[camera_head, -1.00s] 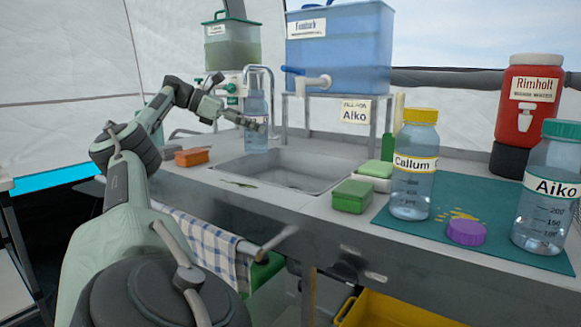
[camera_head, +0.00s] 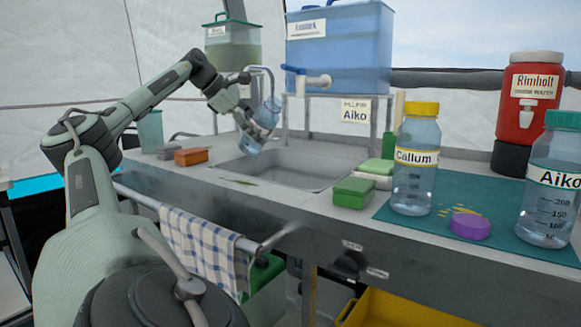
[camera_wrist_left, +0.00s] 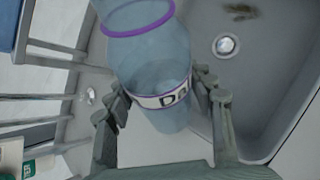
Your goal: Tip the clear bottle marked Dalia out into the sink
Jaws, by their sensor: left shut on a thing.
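The clear bottle marked Dalia (camera_head: 252,142) is held by my left gripper (camera_head: 260,120) above the back left part of the sink (camera_head: 285,168). In the head view the bottle is tilted, its lower end toward the left. In the left wrist view the bottle (camera_wrist_left: 150,60) sits between the two fingers (camera_wrist_left: 160,108), with a purple ring and a label reading "Da". The sink drain (camera_wrist_left: 226,45) shows beside it. I cannot tell whether liquid is coming out. My right gripper is not in view.
A tap (camera_head: 262,75) stands behind the sink. An orange sponge (camera_head: 191,156) lies left of it, a green box (camera_head: 353,192) right of it. The Callum bottle (camera_head: 412,185), a purple lid (camera_head: 470,225) and the Aiko bottle (camera_head: 548,205) stand on a teal mat (camera_head: 465,190).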

